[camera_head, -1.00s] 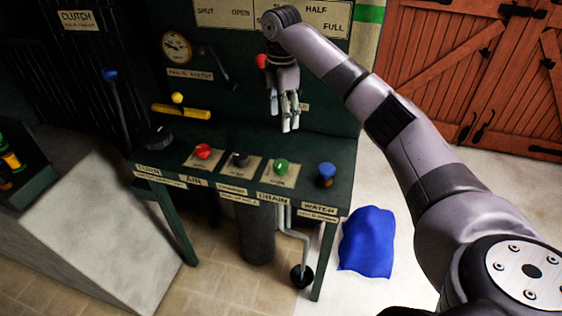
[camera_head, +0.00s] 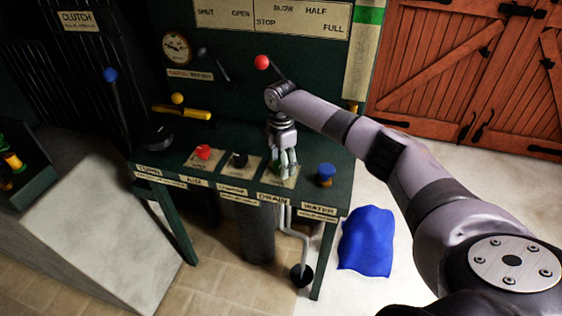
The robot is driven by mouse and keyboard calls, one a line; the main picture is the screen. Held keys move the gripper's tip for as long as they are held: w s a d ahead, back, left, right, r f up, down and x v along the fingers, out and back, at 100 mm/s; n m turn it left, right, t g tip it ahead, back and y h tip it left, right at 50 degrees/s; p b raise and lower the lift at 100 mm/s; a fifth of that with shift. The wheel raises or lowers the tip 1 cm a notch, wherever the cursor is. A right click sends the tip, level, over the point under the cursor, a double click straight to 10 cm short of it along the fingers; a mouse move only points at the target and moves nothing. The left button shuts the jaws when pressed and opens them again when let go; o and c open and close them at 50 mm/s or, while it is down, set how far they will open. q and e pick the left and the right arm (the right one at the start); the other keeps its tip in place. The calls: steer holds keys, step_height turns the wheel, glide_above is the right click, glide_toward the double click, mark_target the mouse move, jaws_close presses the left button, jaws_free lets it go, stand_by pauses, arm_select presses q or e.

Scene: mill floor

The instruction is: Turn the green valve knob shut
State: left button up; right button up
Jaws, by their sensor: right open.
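The green valve knob (camera_head: 280,169) is on the drain plate of the dark green bench, largely hidden by my right gripper. My right gripper (camera_head: 285,172) points down over the knob, with its fingers spread around or just above it. I cannot tell whether they touch it. The right gripper is open. My left gripper is not in view.
A red knob (camera_head: 203,152) and a black knob (camera_head: 240,159) stand to the left, a blue knob (camera_head: 326,174) close to the right. A red-balled lever (camera_head: 262,62) rises behind my wrist. A blue cloth (camera_head: 367,241) lies on the floor.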

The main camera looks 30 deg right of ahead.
steer(key=c, duration=1.2)
steer(key=shift+o, duration=0.2)
